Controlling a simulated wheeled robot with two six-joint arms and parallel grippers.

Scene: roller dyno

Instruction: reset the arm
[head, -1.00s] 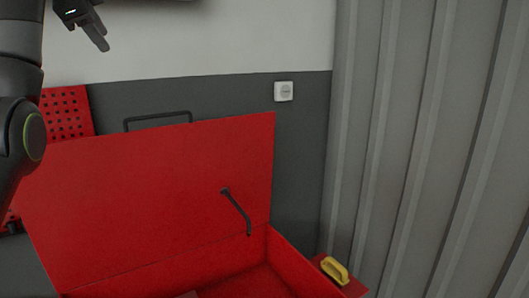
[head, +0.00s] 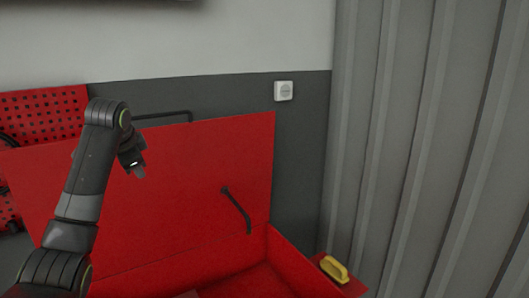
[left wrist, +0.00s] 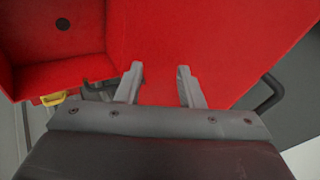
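My left arm comes in from the left of the head view, bent at the elbow. My left gripper (head: 138,170) hangs in front of the raised red lid, partly hidden behind its own wrist. In the left wrist view my left gripper (left wrist: 160,85) has its two fingers apart with nothing between them, against red panels. My right gripper does not show in either view.
The red chest's lid (head: 190,190) stands open with a dark handle (head: 160,116) on its top edge and a dark stay (head: 238,210). A yellow handle (head: 334,268) lies right of the chest. A red pegboard (head: 45,105) is on the left; a corrugated wall (head: 420,150) closes the right.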

